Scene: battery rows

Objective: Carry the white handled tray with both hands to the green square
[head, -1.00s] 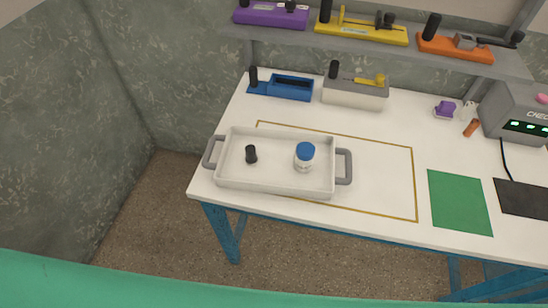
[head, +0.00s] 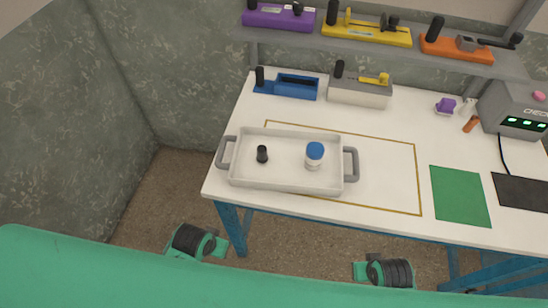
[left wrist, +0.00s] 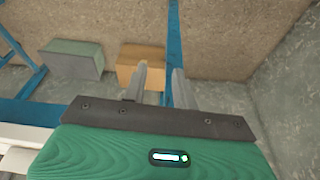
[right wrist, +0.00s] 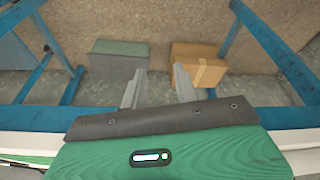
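The white tray (head: 290,185) lies on the left part of the white table, with a grey handle at its left (head: 226,152) and right (head: 351,164) ends. A small black cylinder (head: 262,154) and a white bottle with a blue cap (head: 314,156) stand in it. The green square (head: 460,196) is right of the tray, apart from it. My left gripper (left wrist: 160,70) and right gripper (right wrist: 158,70) are open and empty, fingers apart. In the head view only parts of my arms show, at the table's front, below the tray; the fingers are hidden there.
A yellow outline (head: 415,185) marks the table around the tray's right side. A blue holder (head: 290,88) and grey block (head: 360,92) stand behind. A black mat (head: 525,192) and grey checker box (head: 515,110) are at the right. Boxes (right wrist: 198,62) lie under the table.

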